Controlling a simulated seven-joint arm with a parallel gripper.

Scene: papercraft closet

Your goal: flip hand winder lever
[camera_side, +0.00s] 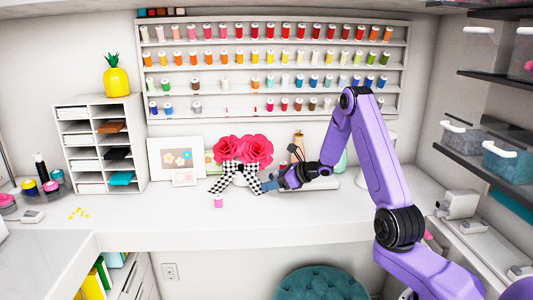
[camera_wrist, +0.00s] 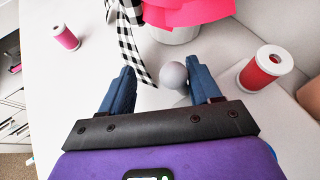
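A grey ball-shaped knob (camera_wrist: 174,75) shows in the wrist view between my fingers, closer to the right one. I take it for the end of the hand winder lever; no lever arm is visible. My gripper (camera_wrist: 160,68) is open, with blue fingers on either side of the knob. I cannot tell whether the right finger touches it. In the side view my gripper (camera_side: 266,186) is low over the counter, just right of the checkered ribbon. A white body (camera_side: 322,184), perhaps the winder, lies partly behind my gripper.
A pot of red flowers (camera_side: 243,151) with a checkered ribbon (camera_wrist: 127,42) stands close beside my fingers. A red spool (camera_wrist: 265,68) is on the right, and a pink spool (camera_wrist: 65,37) stands at the left. The counter's left part (camera_side: 140,208) is mostly clear.

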